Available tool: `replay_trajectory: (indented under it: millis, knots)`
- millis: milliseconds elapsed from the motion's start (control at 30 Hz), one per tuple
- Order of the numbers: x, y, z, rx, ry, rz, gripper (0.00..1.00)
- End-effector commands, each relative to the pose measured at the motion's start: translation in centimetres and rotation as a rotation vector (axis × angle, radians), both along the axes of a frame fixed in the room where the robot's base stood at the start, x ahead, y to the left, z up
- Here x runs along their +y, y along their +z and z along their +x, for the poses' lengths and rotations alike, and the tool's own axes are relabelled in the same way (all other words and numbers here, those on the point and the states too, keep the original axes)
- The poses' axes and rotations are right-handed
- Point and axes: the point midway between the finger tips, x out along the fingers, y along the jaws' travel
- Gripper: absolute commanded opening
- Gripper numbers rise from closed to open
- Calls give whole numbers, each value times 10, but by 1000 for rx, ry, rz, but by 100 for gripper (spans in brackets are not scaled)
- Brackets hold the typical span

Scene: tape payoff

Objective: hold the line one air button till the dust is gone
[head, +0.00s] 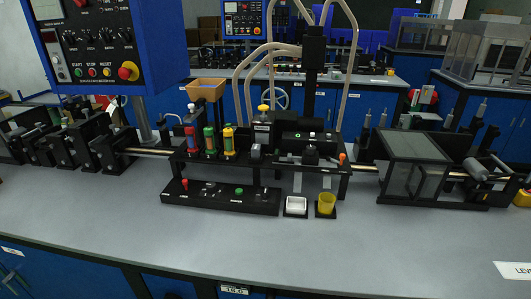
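A low black control box (220,202) lies on the grey bench in front of the middle machine. It bears a red knob (185,184) at its left end, small metal switches near the middle, and a green button (239,191) right of the middle. Its small white labels are too small to read, so I cannot tell which control is the line one air button. The middle machine (345,170) is a black stand with coloured bottles on its left and hoses above it. I cannot make out any dust. My gripper is not in view.
A white cup (296,204) and a yellow cup (326,203) stand right of the control box. A blue panel (100,45) with red, green and yellow buttons hangs at the upper left. A clear-covered black unit (413,165) stands right. The front of the bench (200,240) is clear.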

Motion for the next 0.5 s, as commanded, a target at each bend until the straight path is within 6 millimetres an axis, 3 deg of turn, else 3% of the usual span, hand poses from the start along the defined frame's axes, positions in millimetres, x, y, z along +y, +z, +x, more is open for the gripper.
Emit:
replay_trajectory:
  millis: [67,500]
  knots:
    - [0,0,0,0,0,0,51]
    - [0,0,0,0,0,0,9]
